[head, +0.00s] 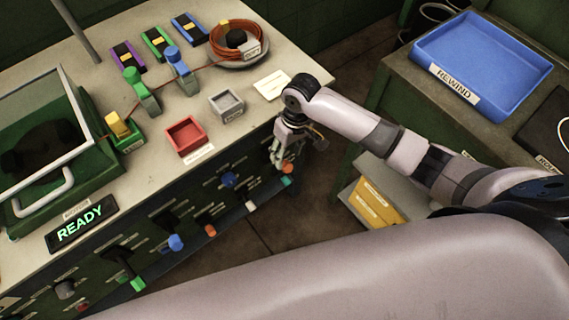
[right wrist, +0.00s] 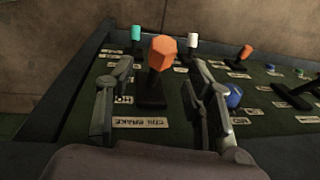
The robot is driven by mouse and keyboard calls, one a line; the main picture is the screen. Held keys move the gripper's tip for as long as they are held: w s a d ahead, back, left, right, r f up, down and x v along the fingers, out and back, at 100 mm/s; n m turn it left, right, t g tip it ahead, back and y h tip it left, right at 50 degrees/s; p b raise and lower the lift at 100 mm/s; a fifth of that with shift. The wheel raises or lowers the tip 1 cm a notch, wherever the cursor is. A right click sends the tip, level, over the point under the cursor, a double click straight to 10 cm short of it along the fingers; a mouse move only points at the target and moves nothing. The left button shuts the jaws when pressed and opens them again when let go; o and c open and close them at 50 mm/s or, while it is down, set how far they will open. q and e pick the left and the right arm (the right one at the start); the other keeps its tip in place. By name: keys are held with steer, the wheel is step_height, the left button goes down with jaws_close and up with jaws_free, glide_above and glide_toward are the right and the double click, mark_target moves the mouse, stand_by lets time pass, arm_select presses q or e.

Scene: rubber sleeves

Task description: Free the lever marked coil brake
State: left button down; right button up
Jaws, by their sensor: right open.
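The coil brake label (right wrist: 140,123) lies on the dark green panel in the right wrist view. Just beyond it stands a lever with a black stem and a faceted orange top (right wrist: 162,52). I cannot tell whether the orange top is a knob or a sleeve. My right gripper (right wrist: 162,80) is open, with one finger on each side of this lever and gaps visible to both sides. In the head view my right gripper (head: 285,158) points down at the right end of the console front, with orange showing by its fingers. My left gripper is not in view.
Neighbouring levers have teal (right wrist: 136,34), white (right wrist: 193,47) and blue (right wrist: 234,95) tops. The console top holds a red tray (head: 186,136), a grey tray (head: 226,104) and a coil of orange cable (head: 250,42). A blue rewind tray (head: 520,62) stands on the right bench.

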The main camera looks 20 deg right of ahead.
mark_target(285, 162)
steer(key=f, duration=0.4)
steer(key=a+f, duration=0.1)
steer(key=f, duration=0.1)
steer(key=shift+s+f, duration=0.15)
steer(key=shift+f, duration=0.05)
steer(key=shift+c, duration=0.2)
steer(key=shift+d, duration=0.1)
jaws_close()
stand_by(0.3)
